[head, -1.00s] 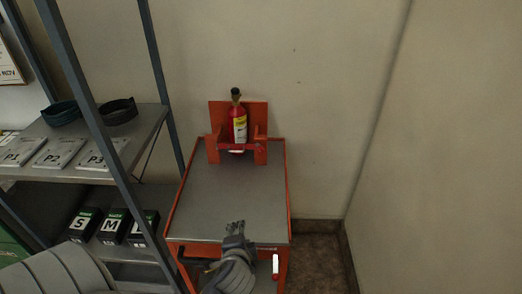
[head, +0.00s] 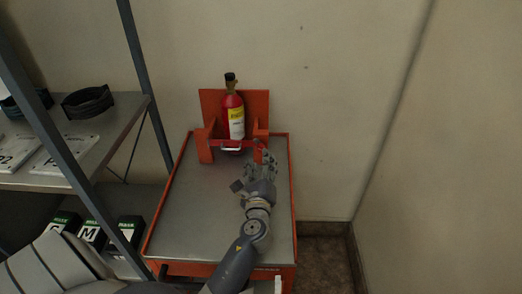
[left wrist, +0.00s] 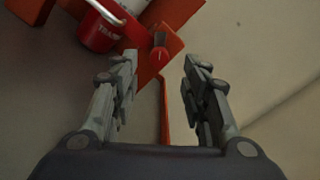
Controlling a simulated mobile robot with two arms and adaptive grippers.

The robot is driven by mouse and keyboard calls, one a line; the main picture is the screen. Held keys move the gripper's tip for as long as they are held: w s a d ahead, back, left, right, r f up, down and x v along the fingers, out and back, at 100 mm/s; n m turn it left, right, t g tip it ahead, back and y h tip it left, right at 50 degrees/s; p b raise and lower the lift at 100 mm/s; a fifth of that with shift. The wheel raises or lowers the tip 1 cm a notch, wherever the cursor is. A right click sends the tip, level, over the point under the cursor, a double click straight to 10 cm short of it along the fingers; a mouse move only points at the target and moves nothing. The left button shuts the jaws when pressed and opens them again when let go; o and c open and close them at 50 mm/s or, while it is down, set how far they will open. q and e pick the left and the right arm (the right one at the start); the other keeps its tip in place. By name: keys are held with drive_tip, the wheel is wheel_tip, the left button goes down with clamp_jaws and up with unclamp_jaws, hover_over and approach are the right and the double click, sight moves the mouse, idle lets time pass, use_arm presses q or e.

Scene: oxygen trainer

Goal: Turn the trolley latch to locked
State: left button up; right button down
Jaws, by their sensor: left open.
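The trolley (head: 190,215) has a grey top with an orange rim. At its back, an orange cradle (head: 206,150) holds an upright red cylinder (head: 232,120) with a yellow and white label. The latch, a small red knob (left wrist: 159,54) with a pale mark, sits on the cradle's right front; its exact turn is hard to read. My left gripper (head: 264,160) is open just in front of the cradle's right side. In the left wrist view the open fingers (left wrist: 160,68) stand either side of the knob's line, apart from it. My right gripper is not in view.
A metal shelf (head: 112,140) stands on the left, with dark rings (head: 88,101), white plates and black boxes (head: 128,232). Walls close in behind and right. The trolley top is otherwise clear.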

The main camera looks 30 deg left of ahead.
sight(261, 150)
use_arm(q)
drive_tip(key=x, duration=0.3)
drive_tip(key=shift+w+a, duration=0.15)
drive_tip(key=shift+a, duration=0.05)
drive_tip(key=shift+x, duration=1.05)
drive_tip(key=shift+w, duration=0.1)
drive_tip(key=shift+c, duration=1.4)
clamp_jaws()
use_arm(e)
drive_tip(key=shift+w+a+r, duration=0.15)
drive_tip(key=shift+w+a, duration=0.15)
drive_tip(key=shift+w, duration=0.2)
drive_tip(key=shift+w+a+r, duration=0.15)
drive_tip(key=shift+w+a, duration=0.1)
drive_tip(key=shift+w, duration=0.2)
